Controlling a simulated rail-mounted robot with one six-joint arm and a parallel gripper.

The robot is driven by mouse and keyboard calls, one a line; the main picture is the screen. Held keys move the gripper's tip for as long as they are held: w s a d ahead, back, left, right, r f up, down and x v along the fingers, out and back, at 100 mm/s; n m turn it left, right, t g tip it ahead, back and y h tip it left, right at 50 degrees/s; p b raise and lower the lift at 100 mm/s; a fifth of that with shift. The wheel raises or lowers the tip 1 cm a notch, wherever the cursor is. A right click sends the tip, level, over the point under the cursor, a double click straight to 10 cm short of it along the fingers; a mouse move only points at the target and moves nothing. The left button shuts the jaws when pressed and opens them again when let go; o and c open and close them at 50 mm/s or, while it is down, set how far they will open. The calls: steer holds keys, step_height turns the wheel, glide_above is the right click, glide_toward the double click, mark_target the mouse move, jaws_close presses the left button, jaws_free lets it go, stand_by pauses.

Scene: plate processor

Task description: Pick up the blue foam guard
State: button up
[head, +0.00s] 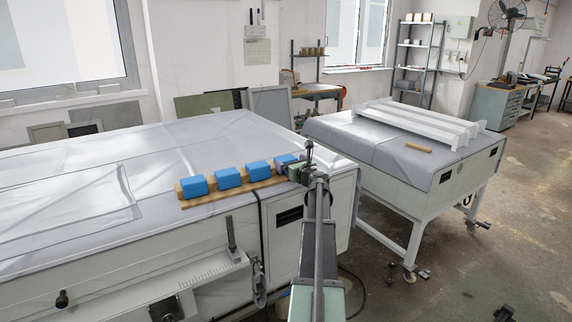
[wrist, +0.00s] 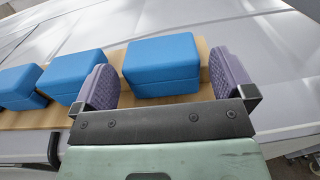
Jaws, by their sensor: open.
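Several blue foam guards stand in a row on a wooden strip, one of them (head: 194,187) at the left end in the head view. In the wrist view, one blue foam guard (wrist: 160,62) lies between the two purple finger pads of my gripper (wrist: 163,72). The pads are open, with a narrow gap showing on each side of it. In the head view my gripper (head: 288,166) is at the right end of the row and partly hides the guard there. Two more guards (wrist: 76,76) show left of the gripper in the wrist view.
The wooden strip (head: 222,198) lies on a large sheet-covered table (head: 120,150). A neighbouring guard stands close outside the left pad. A second table (head: 370,150) at right bears white beams (head: 415,120) and a small wooden piece (head: 418,148).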

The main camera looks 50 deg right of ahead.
mark_target(285, 157)
steer(key=x, duration=0.5)
steer(key=shift+w+r, duration=0.1)
steer(key=shift+r, duration=0.05)
steer(key=c, duration=0.7)
steer(key=shift+c, duration=0.2)
